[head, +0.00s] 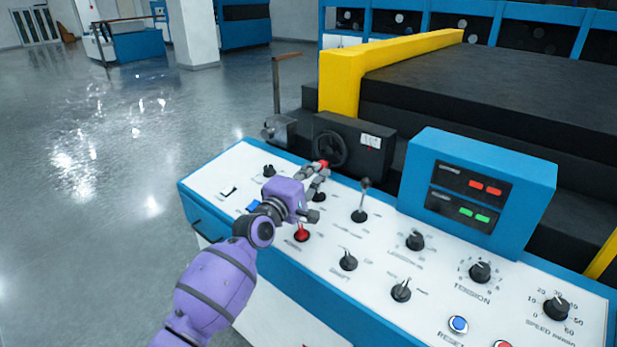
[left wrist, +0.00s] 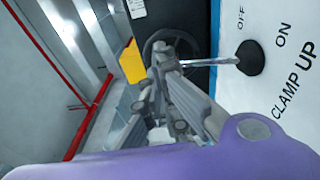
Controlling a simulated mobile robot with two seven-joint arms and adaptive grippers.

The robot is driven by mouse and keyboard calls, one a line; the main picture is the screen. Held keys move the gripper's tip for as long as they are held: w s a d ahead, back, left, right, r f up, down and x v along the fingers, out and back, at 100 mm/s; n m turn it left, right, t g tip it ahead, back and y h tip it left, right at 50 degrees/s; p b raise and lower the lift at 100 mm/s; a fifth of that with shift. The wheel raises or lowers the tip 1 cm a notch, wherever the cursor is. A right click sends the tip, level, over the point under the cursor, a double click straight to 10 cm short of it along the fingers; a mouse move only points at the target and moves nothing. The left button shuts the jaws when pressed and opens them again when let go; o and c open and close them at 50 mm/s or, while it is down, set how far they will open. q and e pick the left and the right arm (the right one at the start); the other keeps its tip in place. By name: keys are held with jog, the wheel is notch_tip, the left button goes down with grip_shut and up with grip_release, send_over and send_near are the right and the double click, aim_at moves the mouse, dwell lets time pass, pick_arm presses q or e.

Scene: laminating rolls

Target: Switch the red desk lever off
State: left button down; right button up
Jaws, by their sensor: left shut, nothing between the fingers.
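The red-tipped lever (head: 323,165) stands on the white panel of the desk (head: 222,180). Its black base and metal shaft (left wrist: 222,61) show in the left wrist view, near the words OFF, ON and CLAMP UP. My left gripper (head: 315,171) is shut and empty, its fingers right at the upper end of this lever. In the left wrist view the fingers (left wrist: 163,62) hide the lever's tip. I cannot tell whether they touch it, or which setting the lever is in. My right gripper is not in view.
A second, black-tipped lever (head: 361,200) stands to the right. A red control (head: 302,234) sits close below my left wrist. Several black knobs and a blue display box (head: 480,185) fill the panel's right. A handwheel (head: 330,148) stands behind the desk. Floor at left is clear.

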pick_arm(q)
jog(key=shift+w+d+r, duration=0.1)
jog(key=shift+w+d, duration=0.05)
jog(key=shift+w+d+r, duration=0.15)
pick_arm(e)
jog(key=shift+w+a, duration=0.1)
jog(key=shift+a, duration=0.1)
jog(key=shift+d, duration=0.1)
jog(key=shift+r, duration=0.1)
